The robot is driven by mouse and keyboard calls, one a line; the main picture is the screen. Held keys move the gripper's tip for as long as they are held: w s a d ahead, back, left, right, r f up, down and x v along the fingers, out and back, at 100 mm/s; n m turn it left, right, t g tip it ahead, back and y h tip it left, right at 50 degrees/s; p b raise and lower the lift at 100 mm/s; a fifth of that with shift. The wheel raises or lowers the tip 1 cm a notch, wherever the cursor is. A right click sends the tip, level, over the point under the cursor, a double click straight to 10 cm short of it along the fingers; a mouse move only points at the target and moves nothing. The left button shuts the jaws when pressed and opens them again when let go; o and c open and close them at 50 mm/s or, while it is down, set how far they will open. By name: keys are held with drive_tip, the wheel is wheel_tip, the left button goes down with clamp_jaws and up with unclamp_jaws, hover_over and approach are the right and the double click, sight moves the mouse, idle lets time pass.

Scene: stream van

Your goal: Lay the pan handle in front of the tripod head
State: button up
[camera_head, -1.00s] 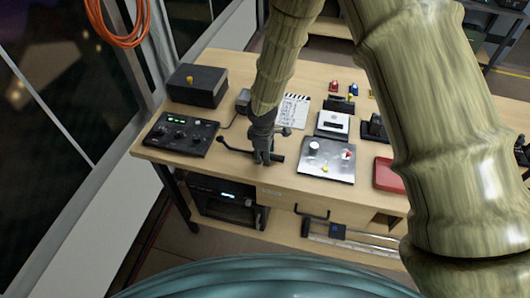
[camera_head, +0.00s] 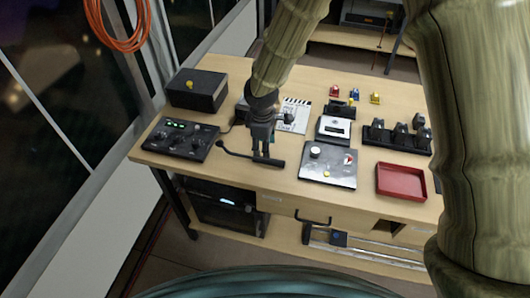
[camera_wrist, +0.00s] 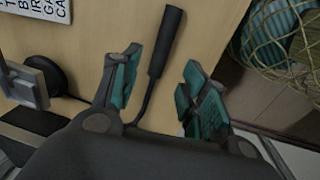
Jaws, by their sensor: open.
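A grey-and-black piece with a round base, apparently the tripod head (camera_wrist: 34,84), stands at left in the wrist view. In the head view my gripper partly hides it (camera_head: 288,118).
Left are a control box (camera_head: 180,138) and a black case (camera_head: 197,88). A slate (camera_head: 297,113) lies behind; a silver panel (camera_head: 328,166) and red tray (camera_head: 401,181) are to the right. The table's front edge is close to the handle.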

drive_tip(key=shift+s+a+r+b, duration=0.1)
drive_tip(key=shift+s+r+b, duration=0.1)
drive_tip(key=shift+r, duration=0.9)
drive_tip(key=shift+s+r+b, duration=0.1)
drive_tip(key=shift+r+b, duration=0.1)
drive_tip(key=shift+r, duration=0.9)
idle(0.7)
